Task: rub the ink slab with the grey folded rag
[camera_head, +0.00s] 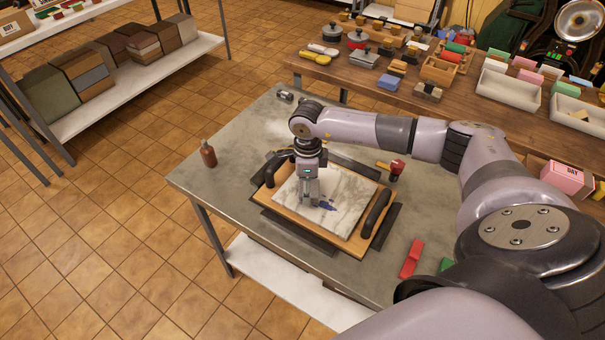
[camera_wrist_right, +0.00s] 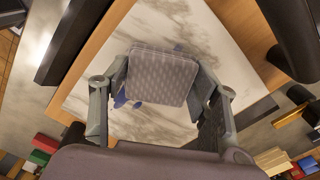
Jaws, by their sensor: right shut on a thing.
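The ink slab (camera_head: 350,190) is a white, grey-veined marble plate in a wooden frame on the metal table. Dark blue ink (camera_head: 328,206) marks it just right of my right gripper (camera_head: 310,198). In the right wrist view the gripper is shut on the grey folded rag (camera_wrist_right: 163,75), a patterned pad between its fingers, above the slab (camera_wrist_right: 185,25). Blue ink (camera_wrist_right: 120,99) shows past the rag's edge there. The rag is on or close over the slab; I cannot tell if it touches. In the head view the rag is hard to make out. My left gripper is not in view.
Dark bars (camera_head: 376,212) flank the slab on its wooden frame. A brown bottle (camera_head: 208,153) stands at the table's left. A red-headed tool (camera_head: 397,169) and a red block (camera_head: 411,259) lie to the right. A crowded wooden bench (camera_head: 370,80) stands behind.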

